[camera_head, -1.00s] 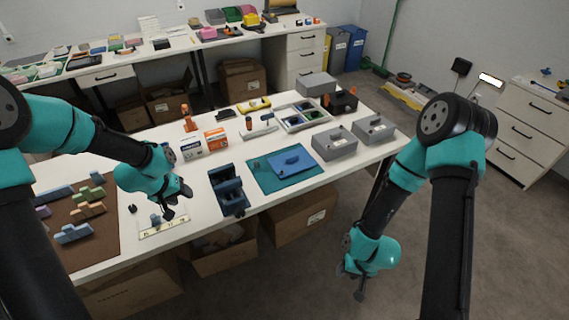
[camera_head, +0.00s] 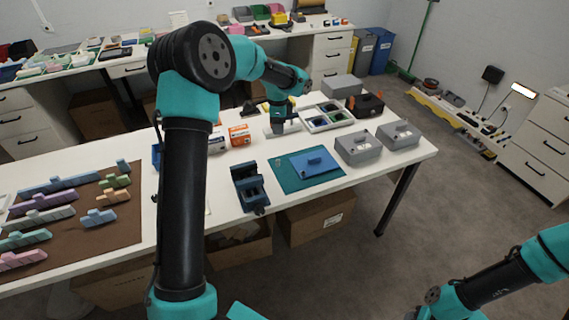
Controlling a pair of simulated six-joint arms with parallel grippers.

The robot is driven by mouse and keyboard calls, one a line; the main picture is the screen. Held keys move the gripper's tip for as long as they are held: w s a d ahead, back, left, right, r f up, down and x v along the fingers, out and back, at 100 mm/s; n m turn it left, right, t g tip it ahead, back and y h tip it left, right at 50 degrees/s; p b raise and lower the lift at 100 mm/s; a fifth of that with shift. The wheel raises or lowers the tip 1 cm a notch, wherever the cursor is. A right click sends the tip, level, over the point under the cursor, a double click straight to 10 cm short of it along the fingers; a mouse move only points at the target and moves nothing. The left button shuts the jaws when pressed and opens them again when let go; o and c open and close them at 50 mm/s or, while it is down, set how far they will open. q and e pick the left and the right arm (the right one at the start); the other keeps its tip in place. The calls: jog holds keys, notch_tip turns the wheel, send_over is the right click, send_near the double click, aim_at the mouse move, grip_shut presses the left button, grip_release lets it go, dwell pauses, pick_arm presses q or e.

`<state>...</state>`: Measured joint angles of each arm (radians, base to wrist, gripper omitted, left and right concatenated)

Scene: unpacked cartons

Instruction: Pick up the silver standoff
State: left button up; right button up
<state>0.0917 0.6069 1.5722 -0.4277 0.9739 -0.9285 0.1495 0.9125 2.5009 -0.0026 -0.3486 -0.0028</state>
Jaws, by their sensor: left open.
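I cannot pick out the silver standoff for sure at this size. A teal mat (camera_head: 290,183) holds a blue plate (camera_head: 308,164) with a raised part on it. Behind it stands a white tray (camera_head: 342,124) with compartments of small, dark contents. My left gripper (camera_head: 280,128) points down over the back of the table, left of the tray, and is open. It partly covers a pale item there, and its fingertips are hard to make out. My right arm shows at the lower right, its gripper beyond the bottom edge.
Two grey boxes (camera_head: 358,148) (camera_head: 398,135) stand right of the mat. A dark blue vise-like fixture (camera_head: 249,187) stands left of it. An orange-and-white box (camera_head: 239,135) stands behind. A brown mat (camera_head: 112,232) carries several coloured blocks. My left arm hides part of the table.

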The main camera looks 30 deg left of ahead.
pick_arm(q)
send_over(278, 160)
notch_tip(278, 160, down, 12)
jog(key=shift+w+d+f, duration=0.15)
dwell(0.4)
jog(key=shift+s+f, duration=0.15)
jog(key=shift+f, duration=1.15)
jog(key=shift+s+f, duration=0.1)
jog(key=shift+f, duration=1.2)
grip_shut()
